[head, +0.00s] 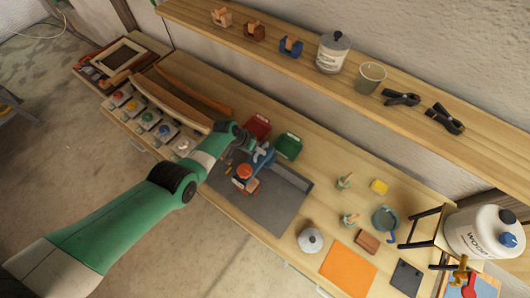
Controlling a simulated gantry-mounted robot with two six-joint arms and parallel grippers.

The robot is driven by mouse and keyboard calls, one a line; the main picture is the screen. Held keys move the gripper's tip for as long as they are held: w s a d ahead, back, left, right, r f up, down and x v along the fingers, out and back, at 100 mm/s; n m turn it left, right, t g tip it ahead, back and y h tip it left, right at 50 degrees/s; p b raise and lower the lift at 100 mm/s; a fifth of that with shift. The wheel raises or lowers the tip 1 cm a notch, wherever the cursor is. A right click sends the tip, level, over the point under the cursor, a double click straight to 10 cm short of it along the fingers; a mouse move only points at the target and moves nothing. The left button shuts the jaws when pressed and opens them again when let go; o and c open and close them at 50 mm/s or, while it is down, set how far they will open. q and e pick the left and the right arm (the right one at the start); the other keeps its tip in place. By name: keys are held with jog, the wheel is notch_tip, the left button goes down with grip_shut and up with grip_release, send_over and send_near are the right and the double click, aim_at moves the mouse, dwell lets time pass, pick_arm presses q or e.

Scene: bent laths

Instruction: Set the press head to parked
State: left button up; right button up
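A small press-like device (245,185) with red, blue and orange parts stands on the dark grey mat (268,212) in the middle of the bench. An orange-red round knob (244,171) is on top of it, and a blue part (264,158) is just right of the knob. I cannot tell which part is the press head or how it is set. My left gripper (257,149) is at the end of the green and white arm, close to the blue part. Its fingers are too small and partly hidden to show contact or opening. My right gripper is not in view.
Red (257,126) and green (288,145) boxes stand behind the device. Curved wooden laths (178,107) and a row of coloured buttons (140,108) lie left. A shelf (300,62) runs behind.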

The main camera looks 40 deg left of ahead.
pick_arm(q)
jog(key=shift+f, duration=0.1)
jog(key=shift+c, duration=0.3)
grip_shut()
dwell(1.2)
